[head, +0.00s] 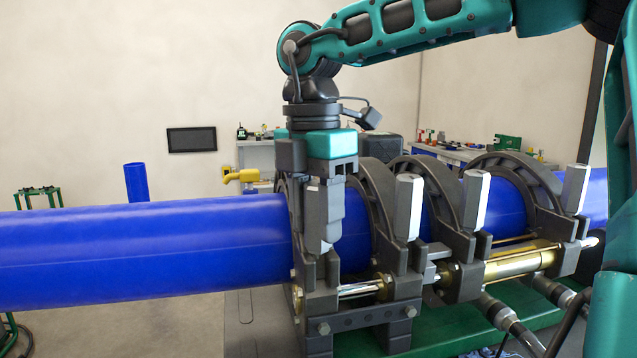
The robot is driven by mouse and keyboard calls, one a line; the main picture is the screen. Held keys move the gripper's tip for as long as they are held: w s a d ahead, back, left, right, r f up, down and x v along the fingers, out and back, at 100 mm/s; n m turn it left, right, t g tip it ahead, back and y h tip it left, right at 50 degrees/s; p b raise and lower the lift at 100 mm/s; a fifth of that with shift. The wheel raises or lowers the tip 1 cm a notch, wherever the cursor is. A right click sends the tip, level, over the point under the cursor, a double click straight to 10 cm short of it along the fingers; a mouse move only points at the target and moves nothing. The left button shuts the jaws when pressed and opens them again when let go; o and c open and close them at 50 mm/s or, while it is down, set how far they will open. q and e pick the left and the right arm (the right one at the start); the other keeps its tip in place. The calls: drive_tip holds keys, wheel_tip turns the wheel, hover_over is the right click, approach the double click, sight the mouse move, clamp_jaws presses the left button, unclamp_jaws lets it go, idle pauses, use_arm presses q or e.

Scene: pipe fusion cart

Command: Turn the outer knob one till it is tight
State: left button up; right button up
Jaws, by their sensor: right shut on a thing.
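My right gripper (325,222) points down from above at the leftmost clamp of the pipe fusion cart. It is shut on the outer knob at that clamp, which is mostly hidden by the fingers. The other grey knobs stand upright along the front of the clamps: one just right of the gripper (408,207), one on the middle clamp (473,200) and one at the far right (575,188). How tight the held knob is cannot be seen. My left gripper is not in view.
A long blue pipe (130,250) runs through the dark clamp rings (520,172). A brass cylinder (520,262) and hoses (505,320) lie low at the right. Workbenches (258,155) with tools stand behind. The space above the pipe's left part is clear.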

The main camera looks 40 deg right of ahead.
drive_tip(key=m, duration=0.2)
drive_tip(key=shift+s+d+f+m, duration=0.1)
drive_tip(key=shift+s+f+m, duration=0.1)
drive_tip(key=shift+m, duration=0.2)
drive_tip(key=m, duration=0.2)
drive_tip(key=shift+m, duration=0.3)
drive_tip(key=shift+d+m, duration=0.1)
drive_tip(key=shift+m, duration=1.6)
drive_tip(key=shift+r, duration=0.1)
